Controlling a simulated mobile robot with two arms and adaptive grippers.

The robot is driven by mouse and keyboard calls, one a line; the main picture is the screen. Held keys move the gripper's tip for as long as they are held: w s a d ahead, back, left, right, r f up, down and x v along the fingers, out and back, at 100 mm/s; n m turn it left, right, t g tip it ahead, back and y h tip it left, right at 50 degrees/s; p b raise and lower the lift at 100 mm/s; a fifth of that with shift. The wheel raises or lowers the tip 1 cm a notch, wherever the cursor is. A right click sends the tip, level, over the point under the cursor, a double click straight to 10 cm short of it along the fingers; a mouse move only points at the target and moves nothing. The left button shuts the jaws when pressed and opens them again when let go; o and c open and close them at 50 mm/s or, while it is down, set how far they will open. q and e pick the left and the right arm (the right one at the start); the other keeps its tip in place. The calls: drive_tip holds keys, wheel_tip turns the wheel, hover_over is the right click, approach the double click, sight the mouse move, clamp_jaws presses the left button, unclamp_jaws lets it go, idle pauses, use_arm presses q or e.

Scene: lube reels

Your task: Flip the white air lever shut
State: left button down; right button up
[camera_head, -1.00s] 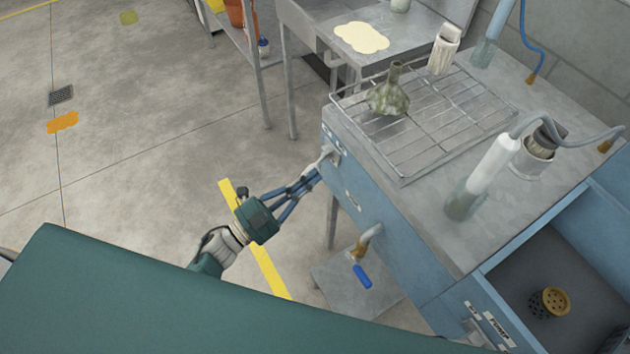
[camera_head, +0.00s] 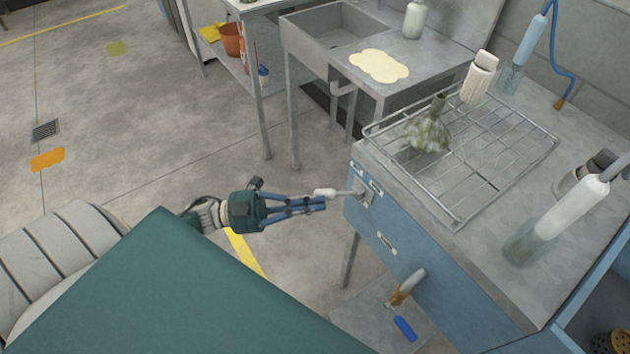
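The white air lever (camera_head: 325,192) sticks out to the left from a metal fitting (camera_head: 364,192) on the blue front of the bench cabinet (camera_head: 420,258). My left gripper (camera_head: 325,204) is beside the lever's white tip, just below it in the picture. Its blue fingers lie close together, with no clear gap at the tips. They do not appear to hold the lever; whether they touch it I cannot tell. My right gripper is not in view.
A wire rack (camera_head: 480,150) with a murky flask-like object (camera_head: 428,132) is on the bench top. A sink table (camera_head: 385,75) stands behind. The floor to the left is open.

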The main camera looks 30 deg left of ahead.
use_arm(q)
drive_tip(key=v, duration=1.2)
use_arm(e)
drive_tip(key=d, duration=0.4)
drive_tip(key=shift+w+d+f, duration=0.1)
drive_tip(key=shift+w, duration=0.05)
use_arm(q)
drive_tip(key=shift+a, duration=0.1)
